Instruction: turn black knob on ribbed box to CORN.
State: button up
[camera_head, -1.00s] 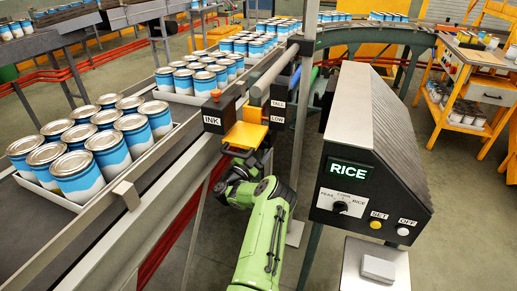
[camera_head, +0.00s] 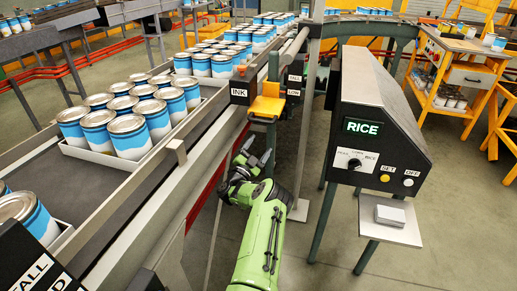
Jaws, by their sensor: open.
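The exact pointing of the knob is too small to tell. My gripper (camera_head: 254,158) is open and empty, left of the box and apart from the knob, beside the conveyor. My green arm reaches up from the bottom.
A yellow button (camera_head: 384,176) and a white button (camera_head: 408,182) sit right of the knob. A grey shelf (camera_head: 392,232) juts out below. The conveyor with trays of blue cans (camera_head: 124,130) runs along the left. A yellow bracket (camera_head: 266,106) stands behind my gripper.

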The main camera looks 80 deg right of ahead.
aim_at(354, 163)
jog(key=k+j, duration=0.4)
jog(key=k, duration=0.2)
jog(key=k+j, duration=0.4)
jog(key=k, duration=0.2)
jog(key=k+j, duration=0.45)
jog(key=k, duration=0.15)
